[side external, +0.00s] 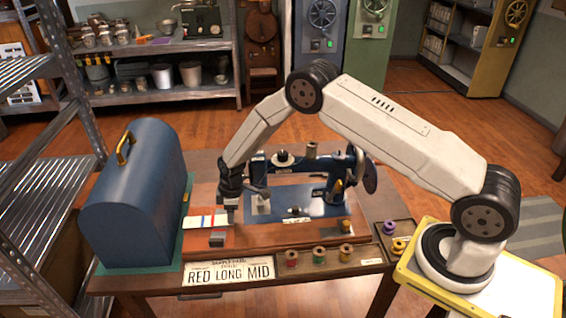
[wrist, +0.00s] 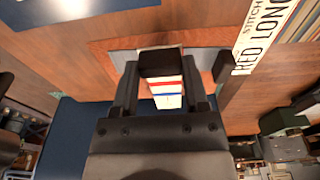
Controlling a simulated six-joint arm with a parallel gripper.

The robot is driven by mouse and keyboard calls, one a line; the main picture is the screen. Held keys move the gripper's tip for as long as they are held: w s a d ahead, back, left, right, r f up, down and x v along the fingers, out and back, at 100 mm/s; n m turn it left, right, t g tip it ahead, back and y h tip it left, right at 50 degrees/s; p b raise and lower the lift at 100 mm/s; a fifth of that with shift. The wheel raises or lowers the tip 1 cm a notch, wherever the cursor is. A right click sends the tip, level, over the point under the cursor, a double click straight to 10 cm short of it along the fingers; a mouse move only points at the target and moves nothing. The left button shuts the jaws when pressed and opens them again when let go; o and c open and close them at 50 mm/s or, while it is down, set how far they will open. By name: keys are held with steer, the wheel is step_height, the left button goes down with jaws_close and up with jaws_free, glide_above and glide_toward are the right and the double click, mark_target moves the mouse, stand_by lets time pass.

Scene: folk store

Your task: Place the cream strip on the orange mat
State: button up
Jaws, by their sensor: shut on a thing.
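The cream strip (side external: 205,221) has red and blue stripes across it. My gripper (side external: 230,207) is shut on its right end in the side view, and the strip sticks out to the left, over or on the orange mat (side external: 197,241). I cannot tell whether the strip touches the mat. In the wrist view the striped strip (wrist: 167,92) shows between my gripper's fingers, with a dark block-like part hiding its far end.
A blue sewing machine (side external: 335,185) stands close to the right of my gripper. A blue domed case (side external: 135,200) stands at the left. A small dark block (side external: 217,239) lies on the mat's front part. Thread spools (side external: 292,258) and a lettered sign (side external: 229,272) line the front.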

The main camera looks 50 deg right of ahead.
steer(key=shift+f, duration=0.9)
steer(key=o, duration=1)
steer(key=shift+r, duration=0.15)
steer(key=shift+s+d+r, duration=0.15)
steer(key=shift+s+r, duration=0.05)
steer(key=shift+r, duration=1.75)
steer(key=shift+s+d+r, duration=0.15)
steer(key=shift+d+r, duration=0.05)
steer(key=shift+r, duration=1.75)
steer(key=shift+s+d+r, duration=0.15)
steer(key=shift+s+r, duration=0.05)
steer(key=shift+r, duration=1.75)
